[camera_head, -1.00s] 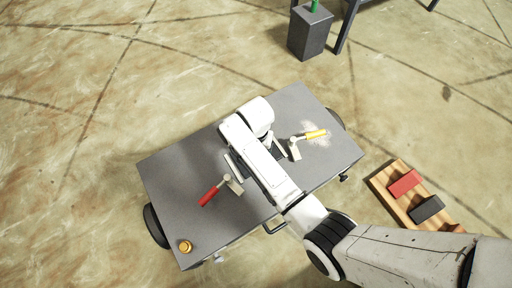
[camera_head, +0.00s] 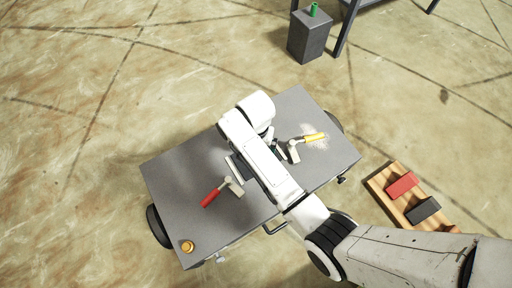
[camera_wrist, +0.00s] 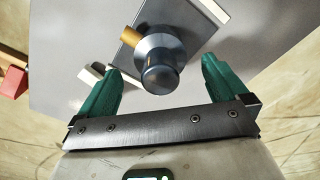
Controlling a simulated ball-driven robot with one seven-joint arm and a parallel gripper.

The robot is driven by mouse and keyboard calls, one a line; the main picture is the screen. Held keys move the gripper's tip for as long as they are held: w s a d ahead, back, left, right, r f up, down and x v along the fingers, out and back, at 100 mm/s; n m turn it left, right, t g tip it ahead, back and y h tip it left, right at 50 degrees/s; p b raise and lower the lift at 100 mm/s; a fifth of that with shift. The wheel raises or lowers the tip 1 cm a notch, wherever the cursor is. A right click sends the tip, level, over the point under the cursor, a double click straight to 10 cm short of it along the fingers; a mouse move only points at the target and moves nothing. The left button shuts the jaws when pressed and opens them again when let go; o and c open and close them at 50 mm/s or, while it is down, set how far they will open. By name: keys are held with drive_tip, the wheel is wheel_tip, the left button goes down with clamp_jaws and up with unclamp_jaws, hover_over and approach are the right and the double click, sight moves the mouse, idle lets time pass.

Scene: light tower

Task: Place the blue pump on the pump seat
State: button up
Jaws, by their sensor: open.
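The blue pump (camera_wrist: 158,62), blue-grey with a round knob and a brass stub, shows in the wrist view. It appears to sit on a square grey plate (camera_wrist: 187,18); I cannot tell whether this plate is the pump seat. My gripper (camera_wrist: 160,78) is open, with one green finger on each side of the pump's knob and visible gaps between. A red-handled clamp (camera_head: 222,190) and a yellow-handled clamp (camera_head: 305,146) stand on the grey table on either side of my arm.
The grey table (camera_head: 180,175) has a brass knob (camera_head: 187,246) at its near left corner. A wooden board (camera_head: 390,192) with red and dark blocks lies at right. A grey box (camera_head: 310,38) with a green top stands behind. The table's left part is mostly clear.

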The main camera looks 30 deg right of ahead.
wheel_tip(320, 180, up, 7)
drive_tip(key=shift+r+p, duration=0.15)
drive_tip(key=shift+p, duration=1.1)
drive_tip(key=s+d+n, duration=0.4)
drive_tip(key=s+d, duration=0.3)
drive_tip(key=s, duration=0.3)
drive_tip(key=s+r+n, duration=0.2)
drive_tip(key=s, duration=0.4)
drive_tip(key=s+r+n+t, duration=0.1)
drive_tip(key=s+r+n, duration=0.1)
drive_tip(key=s, duration=0.5)
drive_tip(key=shift+d+r+n, duration=0.25)
drive_tip(key=shift+d+n, duration=0.05)
drive_tip(key=shift+d, duration=0.1)
drive_tip(key=shift+c, duration=0.2)
